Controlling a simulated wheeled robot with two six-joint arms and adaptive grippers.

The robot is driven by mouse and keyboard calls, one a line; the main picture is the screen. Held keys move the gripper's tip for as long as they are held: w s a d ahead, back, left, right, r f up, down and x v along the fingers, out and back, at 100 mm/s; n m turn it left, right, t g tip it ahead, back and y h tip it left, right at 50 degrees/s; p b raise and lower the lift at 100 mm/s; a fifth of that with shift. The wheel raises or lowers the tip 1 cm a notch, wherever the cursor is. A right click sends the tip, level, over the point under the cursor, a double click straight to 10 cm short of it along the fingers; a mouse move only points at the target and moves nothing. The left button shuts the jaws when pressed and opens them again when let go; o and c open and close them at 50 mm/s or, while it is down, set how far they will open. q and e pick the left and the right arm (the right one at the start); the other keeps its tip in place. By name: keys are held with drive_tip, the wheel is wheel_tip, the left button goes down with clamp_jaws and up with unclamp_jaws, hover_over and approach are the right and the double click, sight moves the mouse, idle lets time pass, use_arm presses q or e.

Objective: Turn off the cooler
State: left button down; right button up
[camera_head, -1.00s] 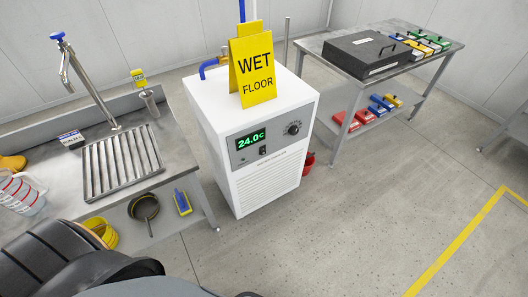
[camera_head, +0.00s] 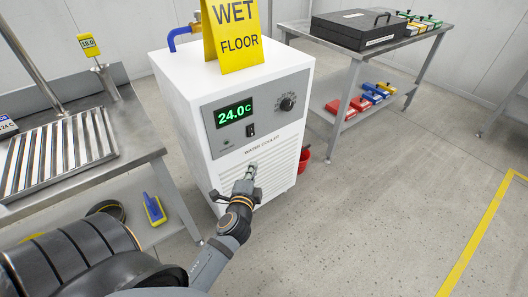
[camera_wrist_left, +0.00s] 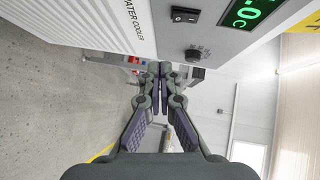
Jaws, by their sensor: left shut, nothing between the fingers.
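The white water cooler (camera_head: 262,155) stands in the middle of the head view, its display (camera_head: 233,112) lit green at 24.0C. A small black rocker switch (camera_head: 250,130) sits on its grey panel below the display, with a round black knob (camera_head: 287,102) to the right. My left gripper (camera_head: 251,170) is shut and empty in front of the cooler, below the switch. In the left wrist view its closed fingers (camera_wrist_left: 160,72) point past the cooler's front; the switch (camera_wrist_left: 185,14) and knob (camera_wrist_left: 194,54) show above them. Any gap to the cooler is unclear. My right gripper is out of view.
A yellow wet floor sign (camera_head: 235,40) stands on the cooler. A sink bench (camera_head: 150,150) is at the left, a steel table (camera_head: 375,45) with a black case (camera_head: 355,27) at the back right. A red bucket (camera_head: 304,158) is beside the cooler. The floor at right is clear.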

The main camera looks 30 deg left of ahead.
use_arm(q)
wheel_tip(320, 180, up, 2)
drive_tip(key=shift+r, duration=0.25)
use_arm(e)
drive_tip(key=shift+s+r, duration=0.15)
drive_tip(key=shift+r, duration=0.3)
use_arm(q)
drive_tip(key=shift+w, duration=0.15)
approach(254, 133)
drive_tip(key=w+d, duration=0.2)
drive_tip(key=w, duration=0.2)
drive_tip(key=a, duration=0.1)
drive_tip(key=w+a+b, duration=0.1)
drive_tip(key=a+f, duration=0.1)
drive_tip(key=a, duration=0.1)
drive_tip(key=shift+w, duration=0.2)
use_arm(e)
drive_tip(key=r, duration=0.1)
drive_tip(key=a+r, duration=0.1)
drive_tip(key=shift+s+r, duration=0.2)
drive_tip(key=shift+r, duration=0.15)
